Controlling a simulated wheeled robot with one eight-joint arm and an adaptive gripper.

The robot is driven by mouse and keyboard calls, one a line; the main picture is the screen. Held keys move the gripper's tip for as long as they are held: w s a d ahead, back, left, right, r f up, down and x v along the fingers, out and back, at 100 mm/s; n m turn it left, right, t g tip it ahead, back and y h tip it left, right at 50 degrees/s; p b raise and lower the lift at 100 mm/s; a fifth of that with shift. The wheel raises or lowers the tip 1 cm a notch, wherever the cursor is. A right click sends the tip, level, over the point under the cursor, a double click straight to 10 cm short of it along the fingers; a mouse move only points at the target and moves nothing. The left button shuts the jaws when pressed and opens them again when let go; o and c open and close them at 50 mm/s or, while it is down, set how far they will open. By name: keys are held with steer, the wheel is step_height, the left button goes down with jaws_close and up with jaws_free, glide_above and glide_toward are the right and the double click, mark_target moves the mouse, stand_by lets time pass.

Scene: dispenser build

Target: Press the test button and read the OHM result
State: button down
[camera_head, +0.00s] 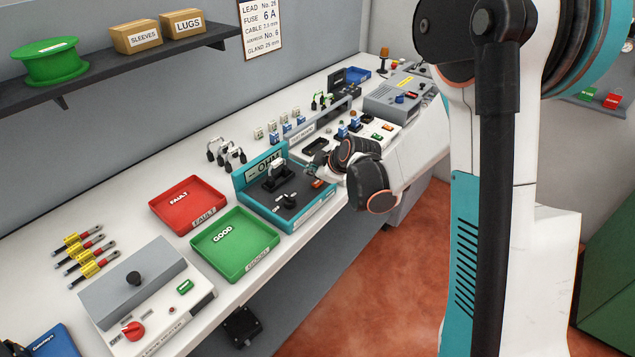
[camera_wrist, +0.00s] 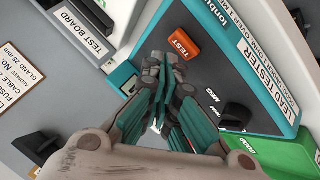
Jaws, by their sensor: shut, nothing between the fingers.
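The teal lead tester (camera_head: 300,217) stands on the bench, with a dark top panel. In the head view the gripper (camera_head: 315,170) is partly hidden by my wrist.
A green GOOD tray (camera_head: 262,270) and a red FAULT tray (camera_head: 160,208) lie left of the tester. The test board (camera_wrist: 75,35) is beside it. Several leads (camera_head: 228,152) stand behind. A grey heater box (camera_head: 135,282) is at front left.

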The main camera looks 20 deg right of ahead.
mark_target(315, 183)
steer(key=shift+f, duration=0.1)
steer(key=shift+f+b, duration=0.35)
steer(key=shift+b, duration=0.1)
steer(key=shift+f+b, duration=0.4)
steer(key=shift+b, duration=0.05)
stand_by(0.6)
stand_by(0.3)
steer(key=shift+r+p, duration=0.55)
steer(key=shift+r, duration=0.35)
steer(key=shift+r+p, duration=1.6)
steer(key=shift+r, duration=0.9)
